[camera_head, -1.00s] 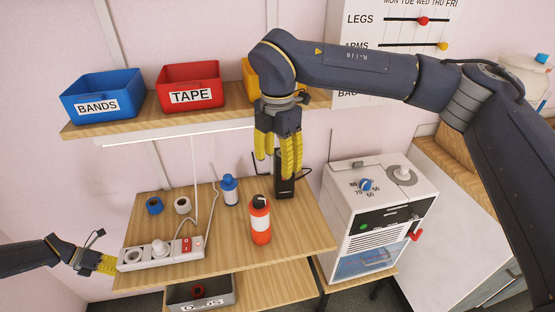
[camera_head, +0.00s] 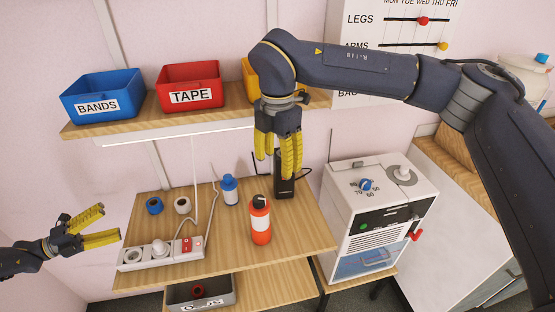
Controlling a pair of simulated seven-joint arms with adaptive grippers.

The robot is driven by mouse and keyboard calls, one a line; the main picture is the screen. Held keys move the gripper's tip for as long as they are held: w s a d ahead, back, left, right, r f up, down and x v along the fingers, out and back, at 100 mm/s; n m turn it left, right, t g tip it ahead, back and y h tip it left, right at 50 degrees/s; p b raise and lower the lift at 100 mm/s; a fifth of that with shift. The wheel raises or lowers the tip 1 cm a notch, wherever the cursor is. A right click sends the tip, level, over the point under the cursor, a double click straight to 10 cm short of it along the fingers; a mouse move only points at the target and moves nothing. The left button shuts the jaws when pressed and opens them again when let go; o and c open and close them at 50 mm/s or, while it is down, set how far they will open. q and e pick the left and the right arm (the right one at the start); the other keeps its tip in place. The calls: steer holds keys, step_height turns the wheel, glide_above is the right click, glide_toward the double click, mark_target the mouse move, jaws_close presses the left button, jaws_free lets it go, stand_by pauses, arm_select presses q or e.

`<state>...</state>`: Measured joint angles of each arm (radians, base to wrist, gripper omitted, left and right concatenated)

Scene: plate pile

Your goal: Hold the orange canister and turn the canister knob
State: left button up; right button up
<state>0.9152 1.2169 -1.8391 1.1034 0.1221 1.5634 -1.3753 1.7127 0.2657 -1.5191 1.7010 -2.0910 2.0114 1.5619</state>
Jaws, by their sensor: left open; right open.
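The orange canister (camera_head: 261,228) stands upright on the wooden table, with a white band and a dark knob (camera_head: 259,201) on top. My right gripper (camera_head: 278,165) points down from above, behind and above the canister, its yellow fingers open and empty. It is apart from the canister and partly covers a black device (camera_head: 284,188) behind it. My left gripper (camera_head: 112,222) is at the left, beside the table's left edge, near the power strip. Its yellow fingers are open and empty, pointing right, well away from the canister.
A white power strip (camera_head: 160,252) lies at the table's front left. A blue bottle (camera_head: 230,190) and two tape rolls stand behind. A shelf (camera_head: 130,124) with bins runs above. A white machine (camera_head: 375,215) stands right. Table space around the canister is mostly clear.

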arm_select(q)
steer(key=w+d+r+m+g+h, duration=0.25)
steer(key=d+r+m, duration=0.25)
steer(key=d, duration=0.5)
steer(key=w+d+r+m+g+h, duration=0.15)
steer(key=w+d+r+m, duration=0.3)
steer(key=d, duration=0.55)
steer(key=w+d+r+m+g+h, duration=0.1)
steer(key=w+d+r+m+g, duration=0.35)
steer(key=d, duration=0.65)
steer(key=m+g+y, duration=0.2)
steer(key=m+y, duration=0.3)
steer(key=m, duration=0.6)
glide_toward(258, 231)
steer(key=w+f, duration=0.3)
steer(key=shift+w+a+f, duration=0.1)
steer(key=shift+w+a, duration=0.05)
steer(key=shift+a, duration=0.15)
steer(key=shift+s+d+f, duration=0.15)
steer(key=shift+s+f, duration=0.1)
steer(key=shift+f, duration=0.2)
steer(key=shift+d+f, duration=0.1)
steer(key=shift+d, duration=0.15)
steer(key=shift+x, duration=4.55)
steer(key=shift+f, duration=0.1)
